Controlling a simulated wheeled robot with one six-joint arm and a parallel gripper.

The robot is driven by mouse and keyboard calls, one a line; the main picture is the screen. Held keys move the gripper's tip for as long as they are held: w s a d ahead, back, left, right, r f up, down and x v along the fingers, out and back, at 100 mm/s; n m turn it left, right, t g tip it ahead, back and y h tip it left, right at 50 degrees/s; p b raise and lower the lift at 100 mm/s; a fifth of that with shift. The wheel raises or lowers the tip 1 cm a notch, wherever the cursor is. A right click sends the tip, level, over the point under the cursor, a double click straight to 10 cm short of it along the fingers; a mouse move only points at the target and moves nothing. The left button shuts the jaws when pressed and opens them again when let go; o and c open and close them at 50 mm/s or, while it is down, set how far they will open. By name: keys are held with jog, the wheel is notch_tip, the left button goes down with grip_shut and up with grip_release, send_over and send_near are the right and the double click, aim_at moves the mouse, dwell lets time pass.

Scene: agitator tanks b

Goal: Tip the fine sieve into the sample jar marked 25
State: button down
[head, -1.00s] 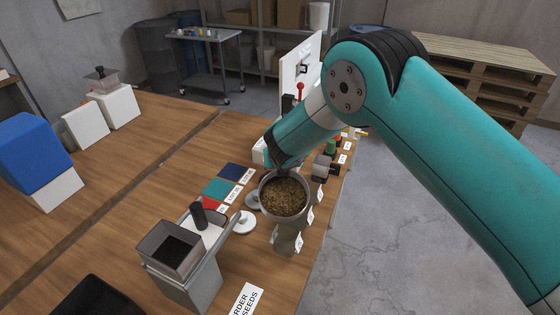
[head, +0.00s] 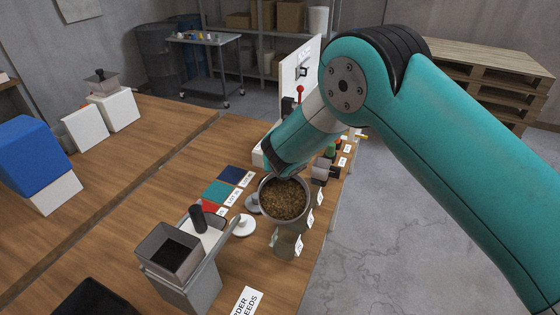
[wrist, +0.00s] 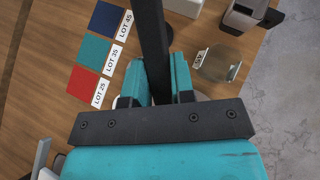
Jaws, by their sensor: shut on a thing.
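My gripper (wrist: 159,84) is shut on the dark bar-like handle (wrist: 153,35) of the fine sieve. In the head view the sieve (head: 262,207) is a round grey-rimmed pan full of brown-green seeds (head: 285,199). It is held above the table's right edge, mouth up, with the seeds still inside. Below it stands a clear sample jar (head: 287,246), partly hidden by the sieve; I cannot read its number. Another glass jar (wrist: 222,64) shows in the wrist view, its small label too unclear to read.
Red, teal and blue (head: 236,175) mats with LOT 25, 35 and 45 cards lie left of the sieve. White knobbed lids (head: 243,226) lie beside it. A grey hopper (head: 170,252) stands front left. Small containers line the table's right edge further back.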

jog(key=shift+s+r+t+b, duration=0.4)
jog(key=shift+r+t, duration=0.2)
jog(key=shift+r, duration=0.05)
jog(key=shift+s, duration=0.1)
jog(key=shift+s+d+r+t+b, duration=0.1)
jog(key=shift+s+r+t+b, duration=0.35)
jog(key=shift+b, duration=0.2)
jog(key=shift+r, duration=0.1)
jog(key=shift+s+t+b, duration=0.1)
jog(key=shift+t+b, duration=0.15)
jog(key=shift+b, duration=0.05)
jog(key=shift+s, duration=0.1)
jog(key=shift+s+r+t+b, duration=0.3)
jog(key=shift+r+t+b, duration=0.15)
jog(key=shift+b, duration=0.15)
